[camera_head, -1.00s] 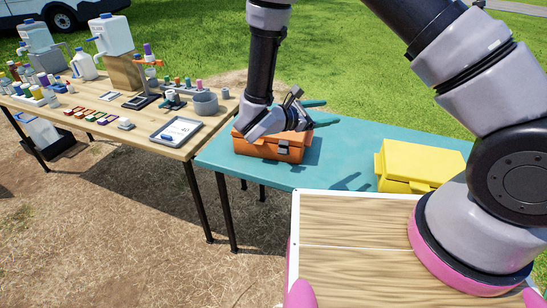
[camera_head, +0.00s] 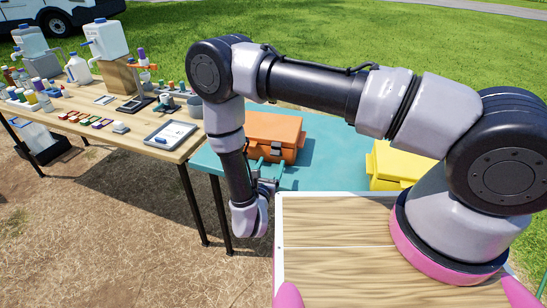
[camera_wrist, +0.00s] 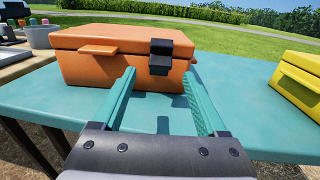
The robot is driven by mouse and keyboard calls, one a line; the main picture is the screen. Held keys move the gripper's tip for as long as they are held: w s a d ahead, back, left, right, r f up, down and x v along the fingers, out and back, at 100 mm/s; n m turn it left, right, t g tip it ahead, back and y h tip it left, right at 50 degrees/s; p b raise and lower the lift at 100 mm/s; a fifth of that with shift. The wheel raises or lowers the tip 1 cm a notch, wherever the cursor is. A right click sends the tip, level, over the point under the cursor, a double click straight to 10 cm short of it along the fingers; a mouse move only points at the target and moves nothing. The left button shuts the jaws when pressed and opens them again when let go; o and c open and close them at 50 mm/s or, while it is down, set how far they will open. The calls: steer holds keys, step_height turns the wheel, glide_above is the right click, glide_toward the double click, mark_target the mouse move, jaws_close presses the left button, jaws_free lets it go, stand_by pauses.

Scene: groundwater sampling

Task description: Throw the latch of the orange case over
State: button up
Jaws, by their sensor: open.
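The orange case (camera_head: 285,130) sits closed on the teal table (camera_head: 325,150). It also shows in the wrist view (camera_wrist: 85,66). Its dark latch (camera_wrist: 161,56) is on the front face, at the lid seam, right of an orange handle tab (camera_wrist: 99,50). In the head view the latch (camera_head: 275,150) is small and partly crowded by my fingers. My gripper (camera_head: 265,167) is low at the table's front edge, facing the case front. In the wrist view its teal fingers (camera_wrist: 160,85) are spread and empty, with the latch between and beyond them. Contact with the case cannot be told.
A yellow case (camera_head: 395,165) stands to the right on the teal table. A wooden table (camera_head: 110,115) at left holds jugs, bottles and a tray (camera_head: 171,134). The teal tabletop between the two cases is clear.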

mark_target(274, 155)
steer(key=shift+x, duration=2.3)
steer(key=shift+c, duration=0.3)
jaws_close()
steer(key=shift+s+f+t+h, duration=0.35)
steer(key=shift+f+t, duration=0.35)
steer(key=shift+t, duration=0.3)
steer(key=shift+s+f+t+h, duration=0.1)
steer(key=shift+f+t+h, duration=0.1)
steer(key=shift+f+t, duration=0.45)
steer(key=shift+f+t+h, duration=0.15)
steer(key=shift+f+t, duration=0.05)
steer(key=shift+t, duration=0.85)
steer(key=shift+o, duration=0.3)
jaws_free()
steer(key=shift+a, duration=0.1)
